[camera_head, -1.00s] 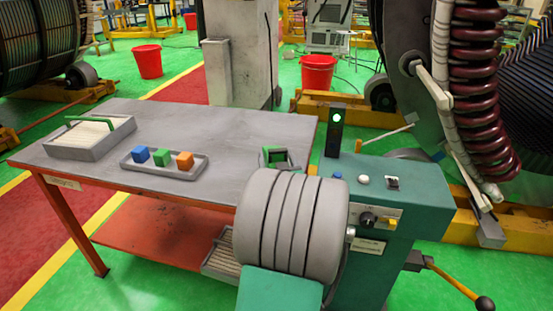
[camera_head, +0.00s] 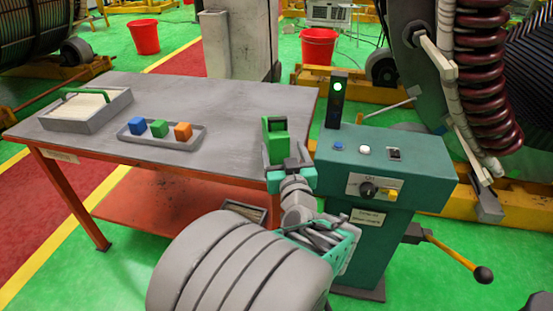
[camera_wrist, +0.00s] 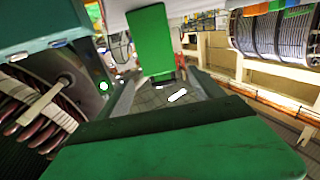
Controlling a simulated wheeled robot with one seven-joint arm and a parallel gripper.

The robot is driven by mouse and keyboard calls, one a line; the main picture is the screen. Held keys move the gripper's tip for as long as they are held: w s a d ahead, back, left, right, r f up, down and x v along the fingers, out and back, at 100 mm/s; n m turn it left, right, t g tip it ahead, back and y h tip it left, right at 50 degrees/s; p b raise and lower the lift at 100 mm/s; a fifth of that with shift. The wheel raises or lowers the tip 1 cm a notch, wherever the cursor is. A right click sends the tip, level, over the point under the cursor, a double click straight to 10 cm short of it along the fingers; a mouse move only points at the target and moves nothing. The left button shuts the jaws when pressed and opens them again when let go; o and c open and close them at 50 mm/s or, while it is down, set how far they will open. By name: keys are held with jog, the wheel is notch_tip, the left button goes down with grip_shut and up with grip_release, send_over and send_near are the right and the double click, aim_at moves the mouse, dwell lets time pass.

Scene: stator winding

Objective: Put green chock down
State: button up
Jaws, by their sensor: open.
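A small green chock (camera_head: 158,128) sits in the shallow grey tray (camera_head: 188,144) on the table, between a blue block (camera_head: 137,131) and an orange block (camera_head: 183,132). My gripper (camera_head: 277,128) is over the table's right end, beside the control console, clear of the tray. It is open. In the wrist view, my gripper (camera_wrist: 160,88) shows grey fingers spread apart, with a green upright block (camera_wrist: 150,38) near their far ends. My arm's wide green surface fills the bottom of that view.
The teal console (camera_head: 385,165) with buttons and a lit green lamp stands right of the table. A box with a green handle (camera_head: 88,108) is on the table's left. The grey tabletop (camera_head: 225,110) between tray and gripper is clear.

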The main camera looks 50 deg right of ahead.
jog(key=w+a+f+n+g+y, duration=0.1)
jog(key=w+a+f+n+y, duration=0.4)
jog(key=a, duration=0.6)
jog(key=w+a+f+n+g+y, duration=0.1)
jog(key=w+a+f+n+y, duration=0.1)
jog(key=w+a+f+y, duration=0.55)
jog(key=s+a+n+g, duration=0.1)
jog(key=s+a+g, duration=0.3)
jog(key=a, duration=0.5)
jog(key=s+a+f+n+g, duration=0.1)
jog(key=s+a+g, duration=0.4)
jog(key=a, duration=0.4)
jog(key=shift+s+a, duration=0.4)
jog(key=shift+s, duration=0.45)
